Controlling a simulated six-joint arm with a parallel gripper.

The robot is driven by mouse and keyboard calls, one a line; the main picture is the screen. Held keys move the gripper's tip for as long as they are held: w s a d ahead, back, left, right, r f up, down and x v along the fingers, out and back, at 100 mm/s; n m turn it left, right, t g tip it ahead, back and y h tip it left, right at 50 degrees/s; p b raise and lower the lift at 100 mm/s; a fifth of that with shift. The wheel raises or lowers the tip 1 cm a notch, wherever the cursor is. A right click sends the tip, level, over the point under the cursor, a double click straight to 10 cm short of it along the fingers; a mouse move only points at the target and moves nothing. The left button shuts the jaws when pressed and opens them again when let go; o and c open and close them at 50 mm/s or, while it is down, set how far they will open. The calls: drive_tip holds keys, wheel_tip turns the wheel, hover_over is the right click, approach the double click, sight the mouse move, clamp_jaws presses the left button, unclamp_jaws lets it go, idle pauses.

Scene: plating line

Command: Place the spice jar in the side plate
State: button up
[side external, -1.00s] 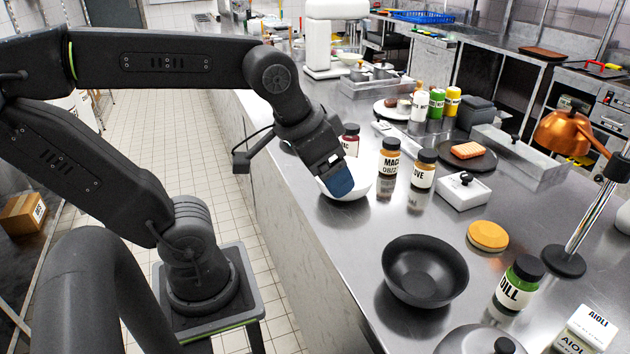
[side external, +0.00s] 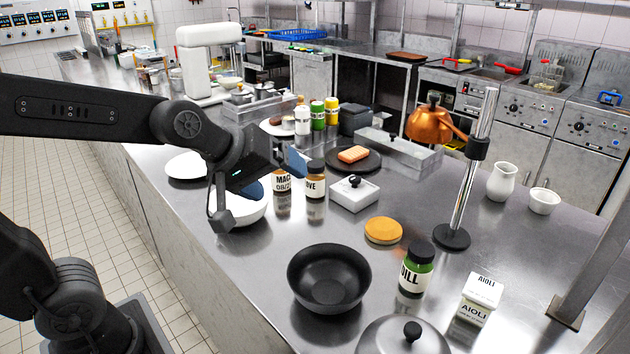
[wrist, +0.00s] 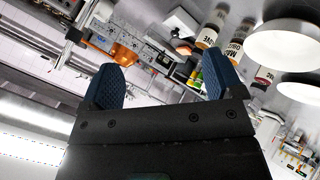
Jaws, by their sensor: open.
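My gripper (side external: 274,174) is over the back right of a white bowl (side external: 240,211), in front of the MACE jar (side external: 281,184); its blue fingers are apart. The wrist view shows both fingertips (wrist: 160,78) with nothing between them. The CLOVE jar (side external: 315,182) stands right of the MACE jar, both upright with dark lids. A green DILL jar (side external: 417,270) stands at the front right. A red-labelled jar (wrist: 265,76) shows only in the wrist view now. A flat white plate (side external: 185,165) lies behind the bowl, partly hidden by my arm. Which jar is meant cannot be told.
A black bowl (side external: 328,280), an orange disc (side external: 384,230) and a white lidded box (side external: 354,194) stand on the steel counter. A dark plate (side external: 370,165) holds an orange block. A copper lamp (side external: 430,124) on a post stands at the right. An AIOLI carton (side external: 480,298) is at the front.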

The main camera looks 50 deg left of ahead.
drive_tip(key=w+a+n+t, duration=0.1)
drive_tip(key=w+n+t, duration=0.1)
drive_tip(key=w+n, duration=0.6)
drive_tip(key=n+t+y, duration=0.2)
drive_tip(key=n+y, duration=1.2)
drive_tip(key=n, duration=1.4)
hover_over(315, 172)
drive_tip(key=v, duration=0.5)
wheel_tip(315, 172, down, 9)
wheel_tip(315, 172, down, 7)
drive_tip(key=shift+x, duration=3.75)
drive_tip(key=shift+f, duration=0.15)
drive_tip(key=shift+c, duration=0.4)
drive_tip(key=c, duration=1.1)
